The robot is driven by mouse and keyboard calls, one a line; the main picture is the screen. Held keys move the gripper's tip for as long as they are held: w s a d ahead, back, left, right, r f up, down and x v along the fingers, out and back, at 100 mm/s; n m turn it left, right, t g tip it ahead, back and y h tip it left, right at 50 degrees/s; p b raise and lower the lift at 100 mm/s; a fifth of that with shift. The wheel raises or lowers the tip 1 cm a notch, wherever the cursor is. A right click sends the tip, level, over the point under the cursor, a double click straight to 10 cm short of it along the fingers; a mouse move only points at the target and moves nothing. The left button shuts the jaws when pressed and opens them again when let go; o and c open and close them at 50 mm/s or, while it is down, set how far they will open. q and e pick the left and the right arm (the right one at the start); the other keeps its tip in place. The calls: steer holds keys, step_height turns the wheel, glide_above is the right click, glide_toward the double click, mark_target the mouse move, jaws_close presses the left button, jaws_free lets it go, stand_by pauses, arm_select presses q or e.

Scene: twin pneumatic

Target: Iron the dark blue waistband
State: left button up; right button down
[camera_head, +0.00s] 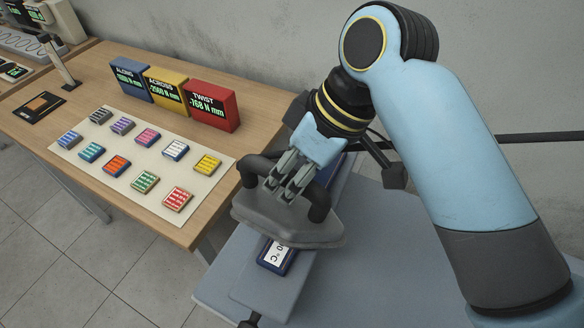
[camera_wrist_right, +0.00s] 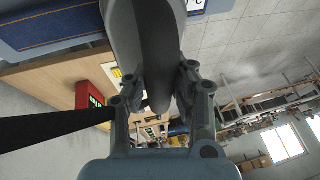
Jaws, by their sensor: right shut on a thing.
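My right gripper (camera_head: 288,178) is shut on the dark handle of a grey iron (camera_head: 285,222), near the middle of the head view. The iron is over a narrow pale blue board, its flat body hiding much of what lies under it. Whether its sole touches the cloth cannot be told. The dark blue waistband (camera_wrist_right: 62,28) shows in the wrist view as a band with an orange line along it. In the head view, dark blue shows beyond the iron and in front of it, around a white "°C" label (camera_head: 273,254). My left gripper is out of view.
A wooden table (camera_head: 100,75) to the left holds blue, yellow and red display blocks (camera_head: 211,106) and a pale mat (camera_head: 60,150) with several coloured blocks. A pale blue surface (camera_head: 385,245) extends right of the iron. A black rod (camera_head: 535,137) stands out behind my arm.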

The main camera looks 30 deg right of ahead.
steer(key=shift+w+d+r, duration=0.1)
steer(key=shift+w+d, duration=0.55)
steer(key=shift+d, duration=0.2)
steer(key=shift+w+d+r, duration=0.1)
steer(key=shift+w+d, duration=0.5)
steer(key=shift+d, duration=0.2)
steer(key=shift+r, duration=0.1)
steer(key=shift+r, duration=2.9)
